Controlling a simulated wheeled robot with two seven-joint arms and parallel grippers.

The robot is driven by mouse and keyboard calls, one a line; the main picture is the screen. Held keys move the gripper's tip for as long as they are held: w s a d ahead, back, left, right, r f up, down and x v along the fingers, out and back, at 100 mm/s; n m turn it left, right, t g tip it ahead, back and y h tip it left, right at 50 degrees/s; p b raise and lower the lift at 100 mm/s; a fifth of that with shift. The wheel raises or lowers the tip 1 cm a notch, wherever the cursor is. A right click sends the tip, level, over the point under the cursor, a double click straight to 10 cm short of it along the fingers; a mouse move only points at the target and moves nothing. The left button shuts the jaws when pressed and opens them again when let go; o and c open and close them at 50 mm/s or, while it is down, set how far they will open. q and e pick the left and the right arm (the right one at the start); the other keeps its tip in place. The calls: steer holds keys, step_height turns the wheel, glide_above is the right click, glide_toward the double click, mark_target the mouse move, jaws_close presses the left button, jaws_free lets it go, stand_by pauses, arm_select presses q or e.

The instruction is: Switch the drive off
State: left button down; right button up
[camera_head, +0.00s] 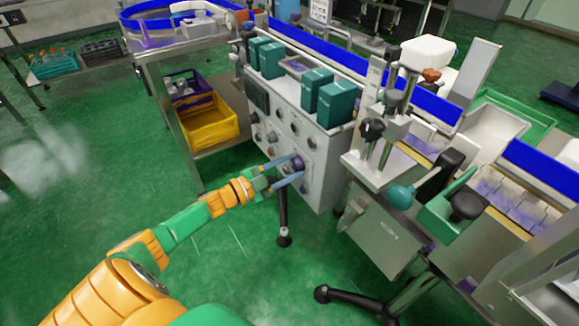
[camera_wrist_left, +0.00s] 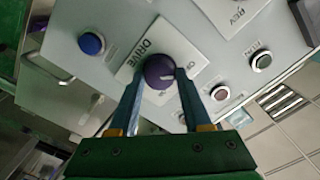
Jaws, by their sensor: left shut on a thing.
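The drive knob is a round purple rotary switch (camera_wrist_left: 160,70) on a white plate lettered DRIVE, on the front of a grey control box (camera_head: 322,187). A pale pointer mark on the knob points to the lower right in the left wrist view. The purple knob also shows in the head view (camera_head: 298,163). My left gripper (camera_head: 285,172) is shut on it, with one blue finger on each side. The fingers also show in the left wrist view (camera_wrist_left: 159,79). My right gripper is in neither view.
Teal boxes (camera_head: 337,103) stand on the control box. A yellow crate (camera_head: 207,121) is to its left. Open green floor lies in front.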

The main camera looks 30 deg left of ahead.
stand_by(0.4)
arm_select(q)
steer(key=shift+c, duration=1.7)
jaws_free()
steer(key=p+v, duration=0.1)
steer(key=v, duration=0.6)
